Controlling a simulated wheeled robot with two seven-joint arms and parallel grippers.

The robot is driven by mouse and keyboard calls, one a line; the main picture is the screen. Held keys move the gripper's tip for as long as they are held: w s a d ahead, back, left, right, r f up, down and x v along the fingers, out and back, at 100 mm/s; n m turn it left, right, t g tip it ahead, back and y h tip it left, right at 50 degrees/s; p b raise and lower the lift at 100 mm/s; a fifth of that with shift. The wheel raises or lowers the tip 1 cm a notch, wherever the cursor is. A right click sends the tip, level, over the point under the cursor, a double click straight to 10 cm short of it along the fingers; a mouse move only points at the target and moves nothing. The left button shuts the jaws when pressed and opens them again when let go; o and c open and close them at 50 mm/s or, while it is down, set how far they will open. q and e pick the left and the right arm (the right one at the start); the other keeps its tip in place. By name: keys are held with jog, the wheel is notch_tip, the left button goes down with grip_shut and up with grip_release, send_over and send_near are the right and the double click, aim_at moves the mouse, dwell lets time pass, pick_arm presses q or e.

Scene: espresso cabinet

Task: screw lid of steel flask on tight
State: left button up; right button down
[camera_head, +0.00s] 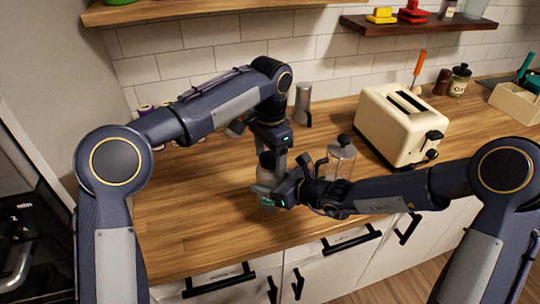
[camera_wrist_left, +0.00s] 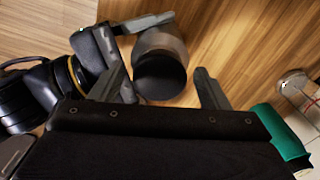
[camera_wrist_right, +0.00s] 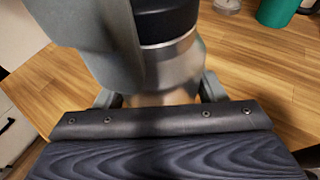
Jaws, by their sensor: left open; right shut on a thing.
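The steel flask (camera_wrist_right: 165,75) stands upright, with its black lid (camera_wrist_right: 165,20) sitting on top above a bright steel band. My right gripper (camera_wrist_right: 158,95) is shut around the flask body, one finger on each side. My left gripper (camera_wrist_left: 160,72) points down from above and is open, its fingers on either side of the lid, which shows as a round black top (camera_wrist_left: 160,76). I cannot tell whether the fingers touch it. In the head view, the grippers (camera_head: 268,188) mostly hide the flask.
A glass press with a black knob (camera_head: 341,160) stands close to the right of the grippers. A cream toaster (camera_head: 400,120) is further right, and a grey canister (camera_head: 303,105) is behind. A green cup (camera_wrist_left: 282,135) stands nearby. The counter's front left (camera_head: 190,220) is clear.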

pick_arm(q)
jog(key=shift+r, duration=2.25)
jog(key=shift+c, duration=0.5)
jog(key=shift+n, duration=0.7)
jog(key=n, duration=0.3)
jog(key=shift+r, duration=0.25)
jog(key=n, duration=0.1)
jog(key=r+n, duration=0.1)
jog(key=n, duration=0.1)
jog(key=shift+r, duration=0.25)
jog(key=n, duration=0.1)
jog(key=r+n, duration=0.1)
jog(key=shift+r+n, duration=0.3)
jog(key=shift+n, duration=0.1)
jog(key=shift+f, duration=0.15)
